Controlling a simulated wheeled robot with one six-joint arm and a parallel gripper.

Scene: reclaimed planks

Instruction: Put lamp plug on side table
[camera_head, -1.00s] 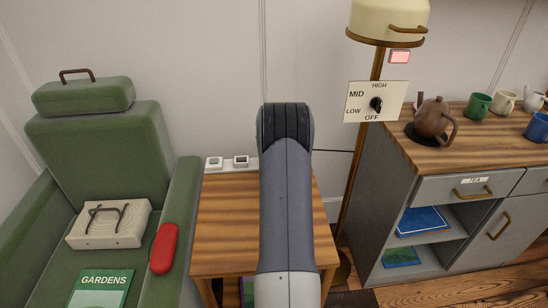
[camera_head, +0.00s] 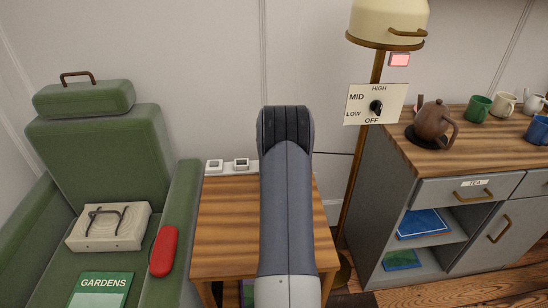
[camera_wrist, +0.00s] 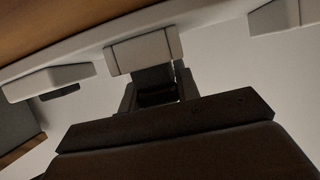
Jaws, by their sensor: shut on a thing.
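The side table (camera_head: 222,225) stands in the middle of the head view, with a bare wooden top. A pale power strip (camera_head: 255,168) runs along its back edge and passes behind my arm. In the wrist view a light block, seemingly the lamp plug (camera_wrist: 143,53), is at the strip between two other plugs. My gripper (camera_wrist: 157,85) is shut on this block. Whether the block is still seated in the strip cannot be told. In the head view my arm hides the gripper and plug. A dark cord (camera_head: 333,153) runs from behind my arm toward the lamp (camera_head: 376,75).
A green armchair (camera_head: 95,150) stands left, holding a cream box with glasses, a red case and a gardens book. The lamp's switch plate (camera_head: 374,104) is right of my arm. A cabinet (camera_head: 425,195) with teapot and mugs stands right. The tabletop's left part is clear.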

